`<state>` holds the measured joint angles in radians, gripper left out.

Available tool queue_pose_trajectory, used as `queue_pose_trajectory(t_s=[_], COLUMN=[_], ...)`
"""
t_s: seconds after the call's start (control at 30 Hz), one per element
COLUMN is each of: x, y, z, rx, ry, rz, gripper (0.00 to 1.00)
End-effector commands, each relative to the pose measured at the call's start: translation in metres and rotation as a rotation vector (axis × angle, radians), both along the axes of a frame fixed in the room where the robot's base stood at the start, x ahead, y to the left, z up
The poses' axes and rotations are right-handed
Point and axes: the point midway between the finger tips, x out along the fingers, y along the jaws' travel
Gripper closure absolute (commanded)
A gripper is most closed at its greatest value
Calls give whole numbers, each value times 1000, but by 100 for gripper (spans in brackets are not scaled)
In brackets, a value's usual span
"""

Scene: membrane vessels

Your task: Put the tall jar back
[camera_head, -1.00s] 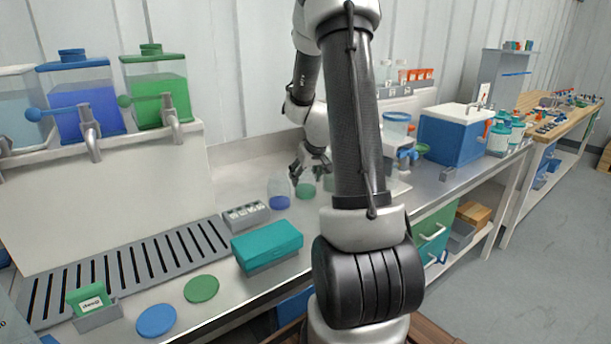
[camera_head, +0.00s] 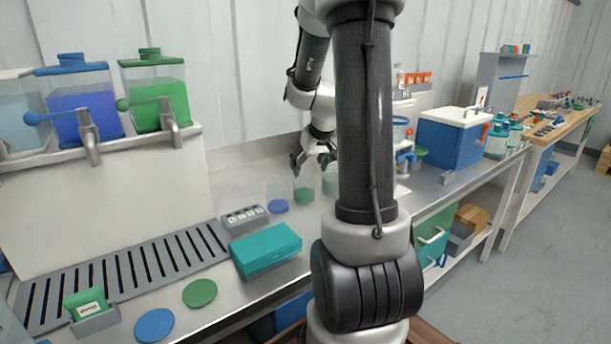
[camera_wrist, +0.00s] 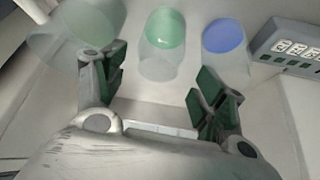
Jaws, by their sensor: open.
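Three clear jars stand in a row on the steel counter. The green-bottomed jar (camera_head: 304,187) is in the middle, also in the wrist view (camera_wrist: 163,45). The blue-bottomed jar (camera_head: 278,196) stands to its left in the head view and looks shorter; it is on the right in the wrist view (camera_wrist: 228,42). A pale green jar (camera_head: 330,182) is partly hidden by my arm and shows at the wrist view's upper left (camera_wrist: 88,28). My gripper (camera_head: 313,161) is open and empty just above the middle jar; its fingers (camera_wrist: 157,90) frame the space before that jar.
A grey labelled rack (camera_head: 244,217) and a teal box (camera_head: 266,250) stand front left of the jars. Dispensers with taps (camera_head: 87,105) stand on a shelf at left above a slotted drain (camera_head: 125,272). A blue cooler (camera_head: 450,138) stands to the right.

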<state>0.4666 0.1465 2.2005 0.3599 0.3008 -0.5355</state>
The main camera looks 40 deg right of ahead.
Motion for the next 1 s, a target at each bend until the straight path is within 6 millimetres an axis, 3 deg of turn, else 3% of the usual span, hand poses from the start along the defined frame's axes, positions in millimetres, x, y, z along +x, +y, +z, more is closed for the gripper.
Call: queue_pose_trajectory(t_s=[0.1, 0.33, 0.47, 0.57, 0.7, 0.83, 1.0], x=[-11, -24, -40, -71, -133, -184, -220], y=[3, 12, 51, 100, 155, 180, 190], z=[21, 43, 68, 92, 113, 118, 115], rx=[-1, 1, 17, 33, 42, 36, 26], ry=[-4, 0, 7, 28, 76, 113, 141], rz=[-1, 8, 59, 121, 196, 232, 248], gripper=[29, 29, 29, 29, 29, 29, 29])
